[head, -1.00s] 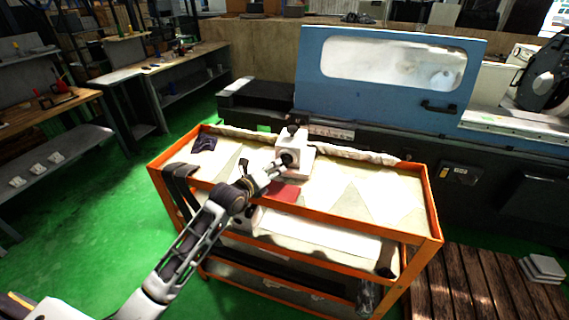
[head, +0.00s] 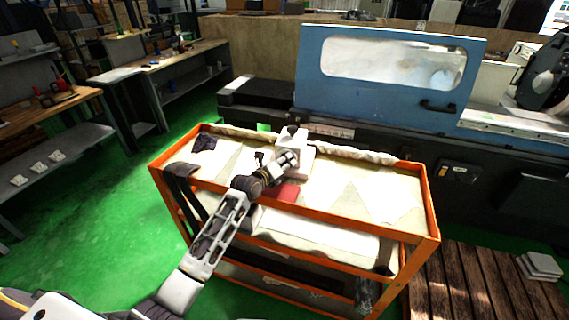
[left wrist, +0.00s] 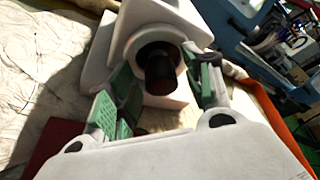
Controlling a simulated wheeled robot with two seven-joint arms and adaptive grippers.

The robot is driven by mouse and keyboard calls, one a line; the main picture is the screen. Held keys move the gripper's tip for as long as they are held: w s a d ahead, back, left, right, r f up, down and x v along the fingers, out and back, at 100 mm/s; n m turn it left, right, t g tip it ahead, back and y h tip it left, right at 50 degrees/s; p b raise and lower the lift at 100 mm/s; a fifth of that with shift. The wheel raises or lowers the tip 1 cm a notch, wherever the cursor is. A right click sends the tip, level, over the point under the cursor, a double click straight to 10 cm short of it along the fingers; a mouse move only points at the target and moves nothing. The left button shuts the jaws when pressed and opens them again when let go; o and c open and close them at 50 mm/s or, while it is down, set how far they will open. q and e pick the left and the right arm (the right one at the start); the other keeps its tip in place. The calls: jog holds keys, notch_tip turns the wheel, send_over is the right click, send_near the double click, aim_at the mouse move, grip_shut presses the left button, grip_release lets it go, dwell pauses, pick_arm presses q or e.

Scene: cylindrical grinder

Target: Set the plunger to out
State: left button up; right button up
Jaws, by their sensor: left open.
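The plunger (left wrist: 160,72) is a dark, stubby cylinder standing out of a round opening in a white housing (left wrist: 183,18). In the head view the white housing (head: 298,143) sits on the cart top, and my gripper hides the plunger. My left gripper (head: 287,160) is at the housing's near side. In the left wrist view the left gripper (left wrist: 163,88) is open, with green-padded fingers on either side of the plunger. Gaps show between the pads and the plunger, so it is not gripped. My right gripper is not in view.
The orange cart (head: 432,200) has a raised rim and a pale cloth-covered top. A red item (head: 288,192) lies under my gripper, and a dark cloth (head: 204,143) lies at the left corner. A blue machine door (head: 385,95) stands behind. The cart's right half is mostly clear.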

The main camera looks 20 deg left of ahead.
pick_arm(q)
jog(key=shift+w+d+f, duration=0.1)
jog(key=shift+w, duration=0.25)
grip_shut()
dwell(0.3)
